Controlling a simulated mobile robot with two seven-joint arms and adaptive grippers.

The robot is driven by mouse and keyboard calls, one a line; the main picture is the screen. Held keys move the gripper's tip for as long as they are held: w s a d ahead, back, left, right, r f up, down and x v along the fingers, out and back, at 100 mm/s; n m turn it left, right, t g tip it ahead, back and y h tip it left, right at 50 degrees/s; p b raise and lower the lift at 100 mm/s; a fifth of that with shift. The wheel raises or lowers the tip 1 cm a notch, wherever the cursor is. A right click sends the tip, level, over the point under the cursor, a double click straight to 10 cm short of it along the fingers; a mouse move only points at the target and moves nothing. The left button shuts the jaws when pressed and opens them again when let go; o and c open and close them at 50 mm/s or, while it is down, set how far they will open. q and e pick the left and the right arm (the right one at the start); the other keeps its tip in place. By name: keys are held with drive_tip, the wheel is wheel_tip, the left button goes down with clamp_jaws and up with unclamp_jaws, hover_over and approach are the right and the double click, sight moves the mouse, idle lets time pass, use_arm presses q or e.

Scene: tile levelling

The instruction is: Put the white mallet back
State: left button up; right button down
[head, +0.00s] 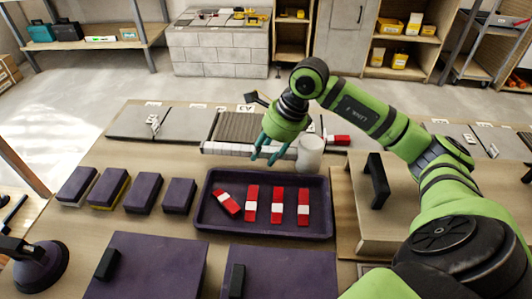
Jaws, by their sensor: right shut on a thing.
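The white mallet shows its pale cylindrical head (310,153) just behind the dark tray. My right gripper (265,156) is directly left of the head, its teal fingers pointing down. It is shut on the mallet, though the grip itself and most of the handle are hard to make out. My left gripper is not in view.
The dark tray (208,222) holds several red wedges with white bands. A ribbed grey panel (238,126) lies behind my gripper. Dark blocks (143,193) stand left of the tray, large purple tiles (150,262) in front. A black handle (377,180) stands at right.

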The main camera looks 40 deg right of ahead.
drive_tip(key=c, duration=0.9)
unclamp_jaws()
drive_tip(key=shift+o, duration=0.2)
drive_tip(key=shift+r, duration=0.1)
use_arm(q)
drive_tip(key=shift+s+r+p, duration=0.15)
drive_tip(key=shift+p, duration=0.2)
use_arm(e)
drive_tip(key=v, duration=1.2)
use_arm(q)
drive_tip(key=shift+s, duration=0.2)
